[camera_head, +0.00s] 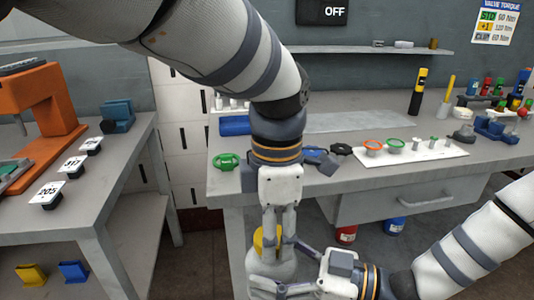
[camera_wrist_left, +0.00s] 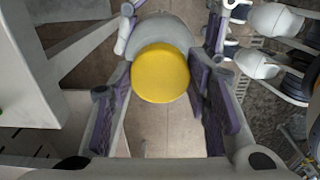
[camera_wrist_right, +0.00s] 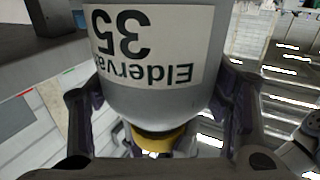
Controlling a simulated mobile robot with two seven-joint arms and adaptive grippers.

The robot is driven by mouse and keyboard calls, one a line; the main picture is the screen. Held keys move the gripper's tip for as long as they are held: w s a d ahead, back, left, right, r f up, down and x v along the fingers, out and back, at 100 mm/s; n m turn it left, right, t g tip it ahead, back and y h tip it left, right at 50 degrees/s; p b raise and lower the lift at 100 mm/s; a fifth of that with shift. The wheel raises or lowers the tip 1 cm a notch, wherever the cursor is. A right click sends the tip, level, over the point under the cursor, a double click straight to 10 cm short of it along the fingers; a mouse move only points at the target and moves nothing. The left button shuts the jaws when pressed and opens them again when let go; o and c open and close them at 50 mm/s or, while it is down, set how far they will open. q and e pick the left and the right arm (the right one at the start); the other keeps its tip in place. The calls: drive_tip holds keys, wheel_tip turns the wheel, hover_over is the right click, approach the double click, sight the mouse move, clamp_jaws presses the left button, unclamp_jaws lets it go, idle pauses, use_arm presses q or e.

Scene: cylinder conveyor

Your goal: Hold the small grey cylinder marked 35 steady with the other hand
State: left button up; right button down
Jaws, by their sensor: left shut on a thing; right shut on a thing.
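The small grey cylinder (camera_head: 262,268) with a yellow cap (camera_head: 267,238) is at the bottom centre of the head view, in front of the workbench. My left gripper (camera_head: 277,236) comes down from above, shut on its top end; in the left wrist view the fingers flank the yellow cap (camera_wrist_left: 160,73). My right gripper (camera_head: 284,272) comes from the right, shut on the body. In the right wrist view the cylinder (camera_wrist_right: 160,108) fills the space between the fingers, and its white label (camera_wrist_right: 205,45) reads 35, upside down. Its far end is out of view.
A grey workbench (camera_head: 420,195) behind carries a green handwheel (camera_head: 227,162) and a white board (camera_head: 440,152) with rings. A side table (camera_head: 95,195) at left holds number tags and an orange machine (camera_head: 50,110). Red (camera_head: 346,235) and blue (camera_head: 394,227) canisters stand beneath the bench.

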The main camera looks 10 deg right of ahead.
use_arm(q)
drive_tip(key=n, duration=0.7)
drive_tip(key=shift+s+d, duration=0.3)
drive_tip(key=shift+d, duration=0.1)
